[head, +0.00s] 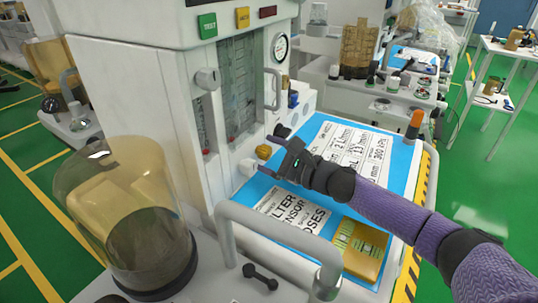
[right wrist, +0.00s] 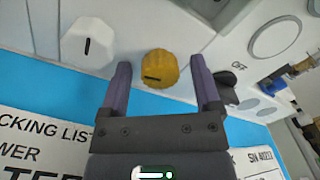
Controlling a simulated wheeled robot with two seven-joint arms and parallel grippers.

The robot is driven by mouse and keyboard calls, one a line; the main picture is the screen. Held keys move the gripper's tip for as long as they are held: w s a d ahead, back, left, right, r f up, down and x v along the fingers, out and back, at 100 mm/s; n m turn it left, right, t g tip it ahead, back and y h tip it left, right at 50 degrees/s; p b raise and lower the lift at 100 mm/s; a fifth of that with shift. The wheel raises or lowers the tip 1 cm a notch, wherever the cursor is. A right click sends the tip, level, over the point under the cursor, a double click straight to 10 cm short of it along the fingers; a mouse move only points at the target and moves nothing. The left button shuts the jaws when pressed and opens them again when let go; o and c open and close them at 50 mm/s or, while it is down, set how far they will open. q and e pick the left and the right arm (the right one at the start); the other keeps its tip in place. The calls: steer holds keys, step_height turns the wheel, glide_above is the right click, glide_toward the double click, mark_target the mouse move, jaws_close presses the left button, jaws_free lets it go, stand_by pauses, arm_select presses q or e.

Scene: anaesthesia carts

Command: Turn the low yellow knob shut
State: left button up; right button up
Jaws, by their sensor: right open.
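The yellow knob (head: 263,152) sits low on the front panel of the white anaesthesia cart (head: 140,85), just above the blue worktop. It also shows in the right wrist view (right wrist: 160,68), with a dark slot-like mark across its face. My right gripper (head: 271,157) is open at the knob. In the right wrist view its two fingers (right wrist: 160,63) stand on either side of the knob, with a visible gap on each side. I cannot tell how far the fingertips reach along its depth. My left gripper is not in view.
A white knob (right wrist: 89,43) with a dark mark is left of the yellow one. A grey rail (head: 270,232) crosses the cart's front. Printed sheets and a yellow box (head: 358,252) lie on the blue worktop (head: 400,170). An amber canister (head: 118,205) stands at left.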

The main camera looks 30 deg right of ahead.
jaws_close()
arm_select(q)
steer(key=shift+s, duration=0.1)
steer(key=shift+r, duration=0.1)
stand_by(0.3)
arm_select(e)
steer(key=m+p, duration=0.1)
steer(key=m, duration=0.3)
steer(key=shift+r+m, duration=0.1)
steer(key=shift+m, duration=0.3)
steer(key=m+p, duration=0.1)
steer(key=m, duration=0.4)
steer(key=shift+p, duration=0.35)
steer(key=m+p, duration=0.1)
steer(key=m, duration=0.4)
steer(key=shift+m+g, duration=0.3)
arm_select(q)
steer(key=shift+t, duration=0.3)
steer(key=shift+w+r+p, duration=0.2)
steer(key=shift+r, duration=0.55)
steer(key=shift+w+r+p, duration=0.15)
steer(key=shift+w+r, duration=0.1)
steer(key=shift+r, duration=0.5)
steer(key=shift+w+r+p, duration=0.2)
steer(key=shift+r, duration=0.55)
arm_select(e)
steer(key=shift+m+y, duration=0.3)
steer(key=shift+m, duration=1.6)
